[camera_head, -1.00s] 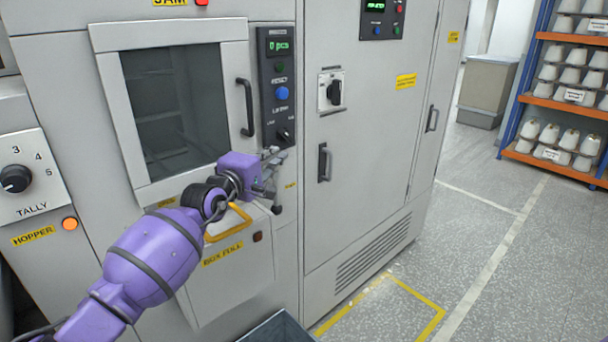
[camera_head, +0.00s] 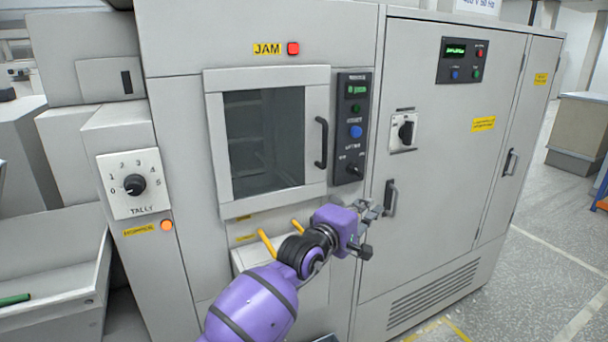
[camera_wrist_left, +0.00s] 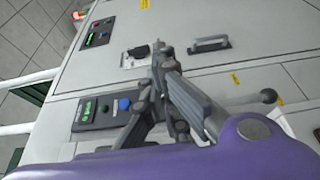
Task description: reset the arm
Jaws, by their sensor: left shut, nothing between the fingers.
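My left arm is purple and comes in from the bottom of the head view. Its left gripper (camera_head: 377,228) is shut and empty, in front of the grey machine near the cabinet door's dark handle (camera_head: 390,198). In the left wrist view the left gripper (camera_wrist_left: 160,50) has its fingers together with nothing between them. Behind it there are the rotary switch (camera_wrist_left: 136,56) and the control panel with a blue button (camera_wrist_left: 124,104). I cannot tell whether the gripper touches the machine. My right gripper is not in view.
A windowed door (camera_head: 265,140) with a black handle is on the machine. A yellow handle (camera_head: 266,243) is partly behind my arm. A tally dial (camera_head: 135,184) and a grey tray (camera_head: 52,262) with a green rod (camera_head: 15,299) are at left. Clear floor (camera_head: 545,275) lies at right.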

